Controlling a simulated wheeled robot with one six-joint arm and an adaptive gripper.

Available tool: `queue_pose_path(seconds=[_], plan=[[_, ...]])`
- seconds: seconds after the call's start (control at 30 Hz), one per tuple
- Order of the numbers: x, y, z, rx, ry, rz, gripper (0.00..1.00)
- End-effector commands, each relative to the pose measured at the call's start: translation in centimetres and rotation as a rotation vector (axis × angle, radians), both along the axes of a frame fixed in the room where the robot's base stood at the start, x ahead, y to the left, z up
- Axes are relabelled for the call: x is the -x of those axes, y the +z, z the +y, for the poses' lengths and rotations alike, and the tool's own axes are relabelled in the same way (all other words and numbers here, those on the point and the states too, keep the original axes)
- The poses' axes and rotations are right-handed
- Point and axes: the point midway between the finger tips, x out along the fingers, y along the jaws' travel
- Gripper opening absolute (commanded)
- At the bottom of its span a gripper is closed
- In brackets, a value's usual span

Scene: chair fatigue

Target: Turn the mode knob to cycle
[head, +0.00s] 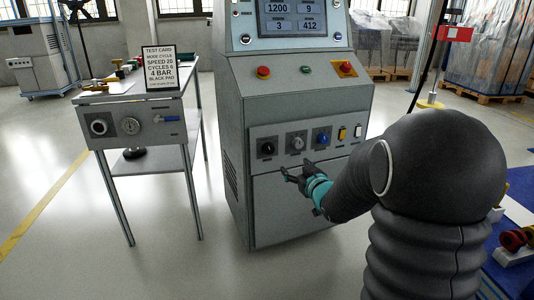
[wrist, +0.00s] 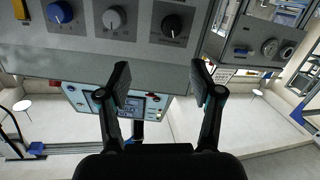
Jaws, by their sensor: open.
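The grey machine cabinet (head: 300,210) carries a row of three knobs: a black knob (head: 267,148), a grey knob (head: 297,143) and a blue knob (head: 321,138). Their labels are too small to read, so I cannot tell which is the mode knob. The wrist view looks upside down, with the blue knob (wrist: 60,12), grey knob (wrist: 114,18) and black knob (wrist: 172,25) along its top. My gripper (head: 298,174) is open and empty, just below and in front of the knob row. Its fingers (wrist: 161,76) touch no knob.
A yellow switch (head: 342,134) and a white switch (head: 358,131) sit right of the knobs. Red buttons (head: 263,72) are above on the sloped console. A side table (head: 140,111) at left holds a test card (head: 160,68) reading mode cycle. Floor between them is clear.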

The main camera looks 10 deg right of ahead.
Motion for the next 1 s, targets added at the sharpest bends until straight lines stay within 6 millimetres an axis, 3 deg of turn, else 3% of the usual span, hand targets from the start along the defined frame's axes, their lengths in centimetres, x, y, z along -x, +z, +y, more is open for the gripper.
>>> queue_pose_path(seconds=[0.13, 0.47, 1.0], plan=[[-1.3, -1.8, 0.4, -0.037, 0.073, -0.071, 0.65], [-2.9, -2.3, 1.1, -0.062, 0.120, -0.120, 0.65], [-12.0, -2.3, 3.9, -0.063, 0.117, -0.119, 0.65]])
